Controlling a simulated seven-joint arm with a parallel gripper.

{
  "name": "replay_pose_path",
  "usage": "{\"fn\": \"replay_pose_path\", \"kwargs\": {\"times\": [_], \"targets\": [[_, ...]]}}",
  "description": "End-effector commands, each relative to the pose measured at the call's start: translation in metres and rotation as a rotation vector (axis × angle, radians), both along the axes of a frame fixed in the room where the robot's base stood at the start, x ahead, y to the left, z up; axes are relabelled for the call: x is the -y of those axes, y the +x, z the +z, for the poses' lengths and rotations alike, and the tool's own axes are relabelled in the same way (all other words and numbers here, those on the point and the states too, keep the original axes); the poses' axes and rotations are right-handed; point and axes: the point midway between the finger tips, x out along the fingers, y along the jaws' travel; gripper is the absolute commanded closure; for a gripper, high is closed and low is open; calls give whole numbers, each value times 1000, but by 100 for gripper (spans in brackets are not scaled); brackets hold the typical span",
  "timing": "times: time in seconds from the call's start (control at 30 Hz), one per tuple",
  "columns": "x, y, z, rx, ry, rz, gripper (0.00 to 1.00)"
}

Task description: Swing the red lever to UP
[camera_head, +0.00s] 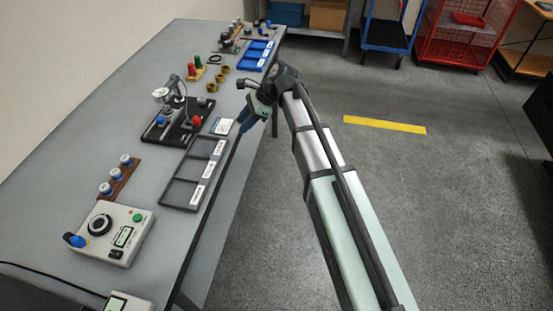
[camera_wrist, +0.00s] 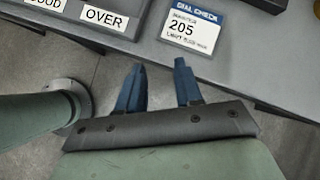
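The red lever shows as a round red knob (camera_head: 196,121) at the right front part of a black fixture base (camera_head: 172,137) on the bench. A metal dial-gauge stand (camera_head: 172,95) and a blue knob (camera_head: 160,119) are on the same base. UP markings are too small to read, and the lever's position cannot be told. My gripper (camera_head: 243,124) is right of the fixture, by the bench's right edge, apart from the red knob. In the wrist view its two blue fingers (camera_wrist: 158,82) are spread with nothing between them. The lever is not in the wrist view.
A dial check card (camera_head: 222,126) lies right of the fixture, close to my gripper. A labelled grey tray (camera_head: 181,181) is in front. A control box (camera_head: 112,232) stands at the near end. Brass rings (camera_head: 212,87) and a blue tray (camera_head: 247,66) are farther back.

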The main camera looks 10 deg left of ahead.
Motion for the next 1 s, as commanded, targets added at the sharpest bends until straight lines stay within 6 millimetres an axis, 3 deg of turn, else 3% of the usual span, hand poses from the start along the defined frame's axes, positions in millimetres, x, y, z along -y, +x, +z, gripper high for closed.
{"fn": "replay_pose_path", "kwargs": {"times": [1.0], "targets": [[94,-10,-128,100,-106,126,65]]}}
